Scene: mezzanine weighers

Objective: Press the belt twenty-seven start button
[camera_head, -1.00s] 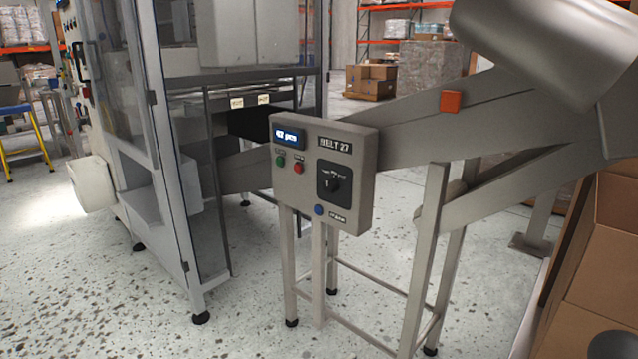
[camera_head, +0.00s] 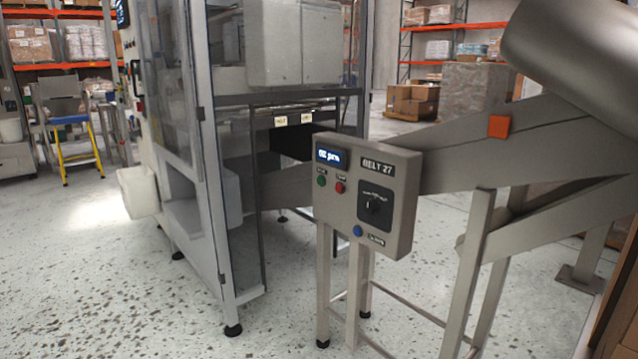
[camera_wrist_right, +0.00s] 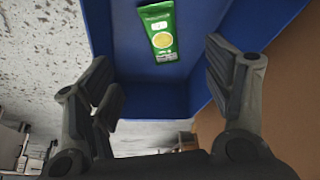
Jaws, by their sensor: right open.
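The grey control box (camera_head: 368,192) labelled BELT 27 stands on metal legs in the middle of the head view. Its lit display (camera_head: 331,156) is at the upper left of its face. A green button (camera_head: 321,180) and a red button (camera_head: 340,187) sit below the display, under small labels too small to read. A black rotary switch (camera_head: 374,206) is at the right and a blue button (camera_head: 358,231) at the bottom. My right gripper (camera_wrist_right: 165,95) shows in the wrist view with its fingers spread apart and nothing between them. My left gripper is not in view.
A glass-sided machine (camera_head: 205,150) stands left of the box. An inclined conveyor (camera_head: 530,140) rises to the right behind it. The speckled floor in front is clear. In the wrist view a blue bin (camera_wrist_right: 121,40) holds a green packet (camera_wrist_right: 160,30).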

